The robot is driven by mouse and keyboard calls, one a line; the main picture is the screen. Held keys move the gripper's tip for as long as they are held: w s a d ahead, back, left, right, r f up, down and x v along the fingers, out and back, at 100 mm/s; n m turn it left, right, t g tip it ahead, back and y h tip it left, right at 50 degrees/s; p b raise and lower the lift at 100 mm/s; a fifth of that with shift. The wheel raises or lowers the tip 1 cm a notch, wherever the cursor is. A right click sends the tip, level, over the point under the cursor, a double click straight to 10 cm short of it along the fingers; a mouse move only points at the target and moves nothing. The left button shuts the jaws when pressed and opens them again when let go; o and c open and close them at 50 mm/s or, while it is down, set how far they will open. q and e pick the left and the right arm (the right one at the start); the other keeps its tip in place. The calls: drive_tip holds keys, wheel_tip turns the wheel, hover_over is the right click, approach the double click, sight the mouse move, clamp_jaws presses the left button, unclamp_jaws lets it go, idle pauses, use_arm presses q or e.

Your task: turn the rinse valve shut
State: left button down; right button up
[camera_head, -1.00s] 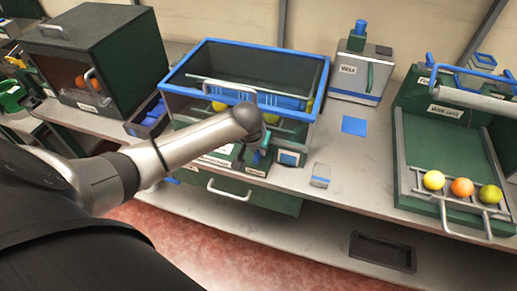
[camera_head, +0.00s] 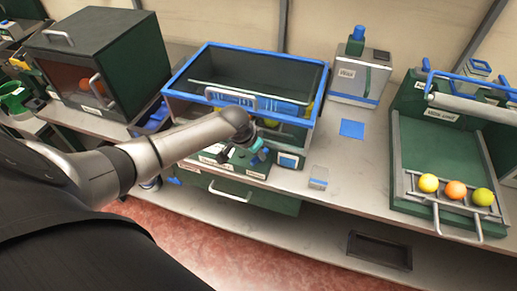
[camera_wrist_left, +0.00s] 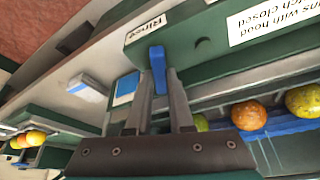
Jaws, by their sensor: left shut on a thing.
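The rinse valve's blue lever (camera_wrist_left: 157,60) stands out from a green panel by a white "Rinse" label (camera_wrist_left: 147,27) in the left wrist view. My left gripper (camera_wrist_left: 159,82) is shut on this lever, with one finger on each side. In the head view my left gripper (camera_head: 260,156) is at the front of the blue-rimmed washing unit (camera_head: 320,95), low on its right side. The wrist and fingers hide most of the valve there. My right gripper is in neither view.
Several fruits (camera_wrist_left: 249,115) lie in the unit close behind the gripper. A small clear, blue-based box (camera_head: 318,177) and a blue square (camera_head: 352,128) are on the counter to the right. A green wax unit (camera_head: 440,150) holds three fruits. A dark oven-like box (camera_head: 95,60) is left.

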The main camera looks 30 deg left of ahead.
use_arm(q)
drive_tip(key=m+h, duration=0.1)
drive_tip(key=m, duration=0.1)
drive_tip(key=shift+a+m+g, duration=0.15)
drive_tip(key=shift+m+g, duration=0.15)
drive_tip(key=shift+m, duration=0.1)
drive_tip(key=shift+f+m+g+h+b, duration=0.1)
drive_tip(key=shift+m+g+h+b, duration=0.2)
drive_tip(key=shift+m+b, duration=0.65)
drive_tip(key=shift+m+g+h+b, duration=0.2)
drive_tip(key=shift+m+h+b, duration=0.25)
drive_tip(key=shift+m, duration=0.8)
drive_tip(key=c, duration=0.8)
unclamp_jaws()
drive_tip(key=shift+w, duration=0.1)
drive_tip(key=p+v, duration=0.1)
drive_tip(key=v, duration=1.4)
drive_tip(key=shift+p, duration=0.35)
